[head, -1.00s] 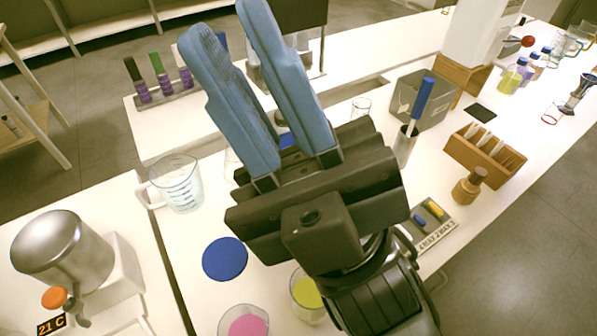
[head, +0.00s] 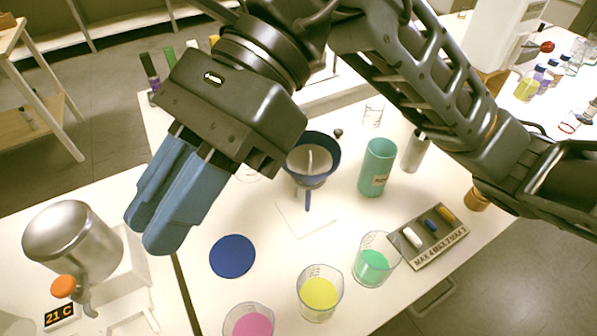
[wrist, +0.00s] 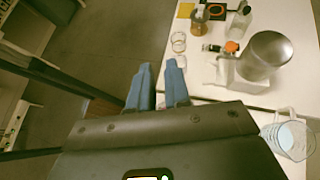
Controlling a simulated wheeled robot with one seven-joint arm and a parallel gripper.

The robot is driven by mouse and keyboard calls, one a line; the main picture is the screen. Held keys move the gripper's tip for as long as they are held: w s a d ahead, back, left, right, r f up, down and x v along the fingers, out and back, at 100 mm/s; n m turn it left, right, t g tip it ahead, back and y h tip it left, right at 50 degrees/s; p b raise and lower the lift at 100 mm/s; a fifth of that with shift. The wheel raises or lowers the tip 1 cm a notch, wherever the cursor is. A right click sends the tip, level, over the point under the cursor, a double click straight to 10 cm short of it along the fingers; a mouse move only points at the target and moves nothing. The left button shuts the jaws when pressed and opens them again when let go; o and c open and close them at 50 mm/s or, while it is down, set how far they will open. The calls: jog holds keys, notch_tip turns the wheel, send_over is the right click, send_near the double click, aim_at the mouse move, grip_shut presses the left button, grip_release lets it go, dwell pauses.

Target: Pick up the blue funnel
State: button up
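The blue funnel (head: 328,164) shows in the head view with its dark blue rim up and its thin stem (head: 307,200) pointing down. It is upright over a pale square plate (head: 290,222); what supports it is hard to make out. My gripper (head: 147,232) is to the left of the funnel, tilted down and left, with its blue fingers beyond the metal pot's right side. In the wrist view my gripper (wrist: 159,66) has a gap between its fingers and nothing in it. The funnel is not visible in the wrist view.
A blue disc (head: 232,256) and beakers of yellow (head: 320,292), pink (head: 249,326) and green (head: 371,267) liquid stand in front. A teal bottle (head: 377,167) is right of the funnel. A metal pot (head: 72,242) stands left; a glass jug (wrist: 292,138) shows in the wrist view.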

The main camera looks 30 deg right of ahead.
jog(key=w+d+f+t+h, duration=0.2)
jog(key=w+d+f+h, duration=0.1)
jog(key=d, duration=0.3)
jog(key=w+d+f+t+h, duration=0.1)
jog(key=w+d+f+h, duration=0.25)
jog(key=d, duration=0.25)
jog(key=t+h, duration=0.1)
jog(key=h, duration=0.3)
send_near(330, 173)
jog(key=shift+a+m, duration=0.15)
jog(key=shift+m, duration=0.15)
jog(key=shift+d+f, duration=0.2)
jog(key=shift+d, duration=0.05)
jog(key=shift+w+a+f+p, duration=0.1)
jog(key=shift+f+p, duration=0.85)
jog(key=shift+f, duration=2.7)
jog(key=shift+c, duration=0.5)
grip_shut()
